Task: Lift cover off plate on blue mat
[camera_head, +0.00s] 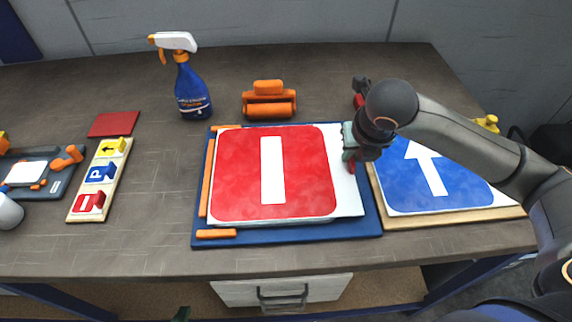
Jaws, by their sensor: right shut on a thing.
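A red sign plate with a white bar (233,172) lies on the blue mat (290,237) at the middle of the table. A pale sheet, the cover (345,192), shows along the plate's right and lower edges. How far it reaches over the red face is hard to tell. My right gripper (350,160) is at the cover's right edge, over the mat's right side, and is shut on that edge. The arm partly hides the contact. A small dark tip, seemingly my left gripper (183,314), shows at the bottom edge, away from the mat; its jaws are unclear.
Orange bars (207,180) lie along the mat's left side. A blue arrow sign (415,185) lies on a wooden board at right, under my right arm. An orange roller (268,103) and a spray bottle (191,90) stand behind. A block tray (103,180) is at left.

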